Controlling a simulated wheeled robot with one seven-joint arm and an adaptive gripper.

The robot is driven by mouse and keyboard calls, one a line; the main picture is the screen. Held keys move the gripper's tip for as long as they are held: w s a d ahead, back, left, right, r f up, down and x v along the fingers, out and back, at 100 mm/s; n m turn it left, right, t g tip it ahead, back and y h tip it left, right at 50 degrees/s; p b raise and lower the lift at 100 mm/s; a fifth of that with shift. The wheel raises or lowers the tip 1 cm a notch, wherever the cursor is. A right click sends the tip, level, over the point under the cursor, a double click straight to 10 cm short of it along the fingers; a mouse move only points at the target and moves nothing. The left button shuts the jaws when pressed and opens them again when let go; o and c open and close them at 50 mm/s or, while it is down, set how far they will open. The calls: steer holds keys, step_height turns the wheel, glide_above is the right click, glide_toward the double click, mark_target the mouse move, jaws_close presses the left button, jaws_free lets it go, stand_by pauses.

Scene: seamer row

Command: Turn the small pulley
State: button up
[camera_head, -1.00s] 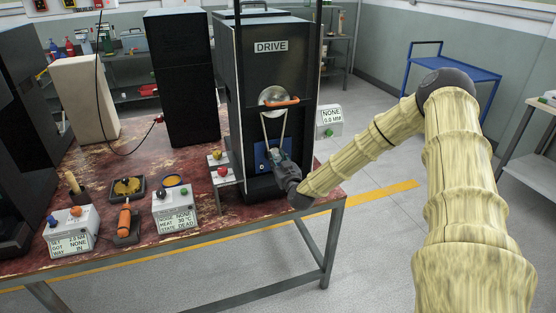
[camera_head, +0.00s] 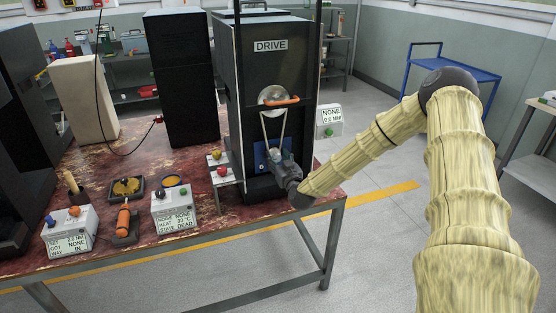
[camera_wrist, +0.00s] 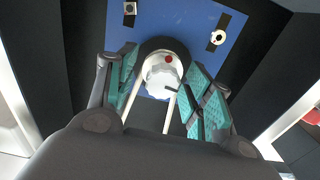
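The small pulley (camera_wrist: 163,76) shows in the wrist view as a pale round wheel with a red dot, in front of a blue plate (camera_wrist: 190,22). A light belt (camera_wrist: 170,108) runs from it. In the head view the belt (camera_head: 274,127) goes up to the large silver wheel with an orange handle (camera_head: 282,100) on the black DRIVE cabinet (camera_head: 270,70). My gripper (camera_wrist: 163,88) is open, its teal-padded fingers on either side of the small pulley; I cannot tell whether they touch it. In the head view my gripper (camera_head: 274,158) hides the small pulley.
A small stand with red and yellow knobs (camera_head: 222,172) stands just left of the cabinet. Control boxes (camera_head: 172,210) and an orange-handled tool (camera_head: 124,218) lie farther left on the worn red table (camera_head: 120,165).

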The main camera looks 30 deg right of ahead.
steer(key=shift+a, duration=0.1)
steer(key=v, duration=1.2)
steer(key=shift+f, duration=0.1)
stand_by(0.3)
steer(key=s+a+f+n+g+y, duration=0.1)
steer(key=s+a+f+g+y, duration=0.25)
steer(key=s+a+f, duration=0.45)
steer(key=s+a+f+n+g+y, duration=0.15)
steer(key=s+a+f+g, duration=0.25)
steer(key=a+f, duration=0.65)
steer(key=s+a+f+g, duration=0.2)
steer(key=s+f+g, duration=0.1)
steer(key=s, duration=0.6)
steer(key=s+a+f+g, duration=0.2)
steer(key=s+f, duration=0.3)
steer(key=s, duration=0.5)
steer(key=s+a+f+g, duration=0.2)
steer(key=s+f+g, duration=0.2)
steer(key=s, duration=0.5)
steer(key=shift+s+a+f+g+h, duration=0.25)
steer(key=shift+s+a+g+h, duration=0.05)
steer(key=shift+s+a+g, duration=0.15)
steer(key=shift+d, duration=0.1)
